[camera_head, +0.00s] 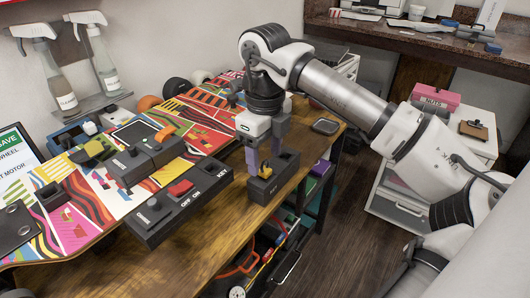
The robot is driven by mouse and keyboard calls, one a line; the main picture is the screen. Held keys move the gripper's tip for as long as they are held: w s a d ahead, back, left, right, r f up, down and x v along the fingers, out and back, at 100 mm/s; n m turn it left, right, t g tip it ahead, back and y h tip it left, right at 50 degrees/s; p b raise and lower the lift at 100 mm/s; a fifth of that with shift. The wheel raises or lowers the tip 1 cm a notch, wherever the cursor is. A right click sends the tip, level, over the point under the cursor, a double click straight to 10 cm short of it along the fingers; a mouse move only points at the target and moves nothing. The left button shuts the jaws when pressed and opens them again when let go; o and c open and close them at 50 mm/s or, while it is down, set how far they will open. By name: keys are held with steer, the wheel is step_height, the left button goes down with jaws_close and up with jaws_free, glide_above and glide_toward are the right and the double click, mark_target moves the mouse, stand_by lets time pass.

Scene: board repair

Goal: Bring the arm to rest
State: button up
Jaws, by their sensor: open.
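My arm (345,95) reaches in from the right over the workbench, bent, with its wrist pointing down. My gripper (265,160) is open at the right front part of the bench. Its two grey-purple fingers come down at a small dark box (262,192) near the bench edge. I cannot tell whether the fingers touch the box or the piece.
Spray bottles (52,75) hang at the wall. A white drawer cabinet (400,200) with a pink box (436,96) stands right. Floor (345,240) is clear between.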

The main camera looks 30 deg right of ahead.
steer(key=shift+r, duration=0.55)
steer(key=shift+r+p, duration=2.3)
steer(key=shift+r, duration=0.6)
steer(key=shift+f, duration=0.1)
